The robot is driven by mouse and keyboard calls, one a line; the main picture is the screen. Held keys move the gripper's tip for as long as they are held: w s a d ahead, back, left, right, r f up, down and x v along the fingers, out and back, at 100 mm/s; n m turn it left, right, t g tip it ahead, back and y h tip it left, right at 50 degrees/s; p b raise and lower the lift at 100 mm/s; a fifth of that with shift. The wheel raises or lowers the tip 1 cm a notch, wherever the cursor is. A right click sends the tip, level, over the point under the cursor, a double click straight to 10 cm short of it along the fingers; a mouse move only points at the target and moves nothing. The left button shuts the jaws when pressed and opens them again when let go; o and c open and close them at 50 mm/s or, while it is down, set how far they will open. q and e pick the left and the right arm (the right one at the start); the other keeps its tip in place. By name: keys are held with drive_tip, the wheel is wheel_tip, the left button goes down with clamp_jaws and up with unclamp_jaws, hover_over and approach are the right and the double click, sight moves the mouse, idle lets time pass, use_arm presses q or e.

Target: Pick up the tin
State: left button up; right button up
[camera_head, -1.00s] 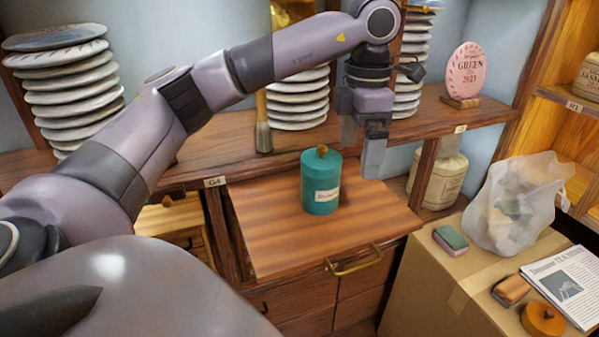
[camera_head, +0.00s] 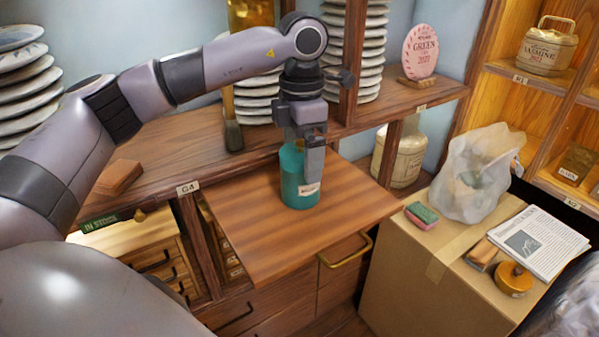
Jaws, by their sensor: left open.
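The teal tin (camera_head: 293,187) stands upright on the wooden pull-out board (camera_head: 254,232) in the middle of the head view. A cream label shows on its lower right side. My left gripper (camera_head: 302,165) points down at the tin from above, with its fingers in front of and beside the tin's upper part. It hides the tin's lid knob. The left gripper is open; I cannot tell whether a finger touches the tin. My right gripper is not in view.
A cardboard box (camera_head: 385,285) at the right holds a sponge (camera_head: 421,214), a plastic bag (camera_head: 478,175), a newspaper (camera_head: 540,242) and a round wooden-topped object (camera_head: 513,279). Plate stacks and a pink disc (camera_head: 420,54) stand on the shelf behind. The board around the tin is bare.

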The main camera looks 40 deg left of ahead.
use_arm(q)
wheel_tip(320, 180, down, 3)
drive_tip(key=shift+w+f, duration=0.1)
drive_tip(key=c, duration=1.1)
drive_tip(key=shift+c, duration=0.5)
drive_tip(key=shift+r, duration=0.2)
